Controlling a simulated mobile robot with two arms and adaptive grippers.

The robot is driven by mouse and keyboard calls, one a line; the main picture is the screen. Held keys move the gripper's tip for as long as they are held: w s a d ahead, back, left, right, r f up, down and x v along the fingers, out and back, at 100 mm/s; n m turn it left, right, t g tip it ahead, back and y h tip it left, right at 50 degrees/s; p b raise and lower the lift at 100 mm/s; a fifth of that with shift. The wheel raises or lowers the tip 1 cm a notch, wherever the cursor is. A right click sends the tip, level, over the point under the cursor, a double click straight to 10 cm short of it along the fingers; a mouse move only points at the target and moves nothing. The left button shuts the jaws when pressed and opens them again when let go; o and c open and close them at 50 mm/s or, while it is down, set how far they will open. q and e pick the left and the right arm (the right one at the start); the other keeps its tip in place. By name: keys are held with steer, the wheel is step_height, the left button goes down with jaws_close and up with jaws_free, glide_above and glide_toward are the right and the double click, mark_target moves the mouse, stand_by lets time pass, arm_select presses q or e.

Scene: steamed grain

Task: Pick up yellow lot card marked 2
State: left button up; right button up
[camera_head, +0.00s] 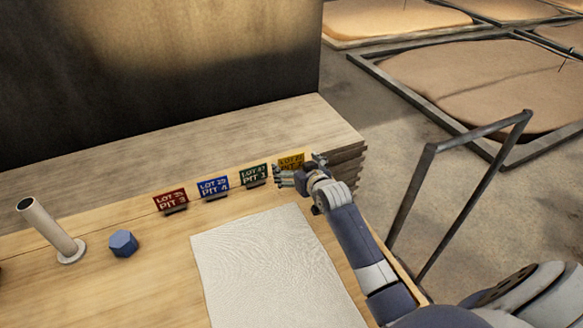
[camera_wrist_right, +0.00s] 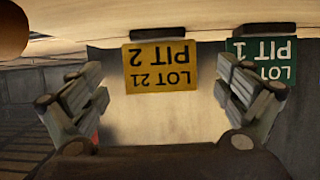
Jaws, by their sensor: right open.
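The yellow lot card reading LOT 21, PIT 2 (camera_head: 291,159) stands at the right end of a row of cards on the wooden table (camera_head: 110,285). My right gripper (camera_head: 299,170) is in front of it and hides its lower part. In the right wrist view the yellow card (camera_wrist_right: 160,66) appears upside down, ahead and between the spread fingers of my open right gripper (camera_wrist_right: 160,88). There are gaps between card and fingers on both sides. My left gripper is not in view.
The green PIT 1 card (camera_head: 254,175) stands just left of the yellow one, with blue (camera_head: 213,187) and red (camera_head: 170,200) cards further left. A pale cloth (camera_head: 265,265) lies in front. A tube (camera_head: 50,228) and blue hexagonal block (camera_head: 123,243) stand at left.

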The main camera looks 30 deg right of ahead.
mark_target(292, 163)
steer(key=shift+x, duration=1.9)
steer(key=c, duration=1.1)
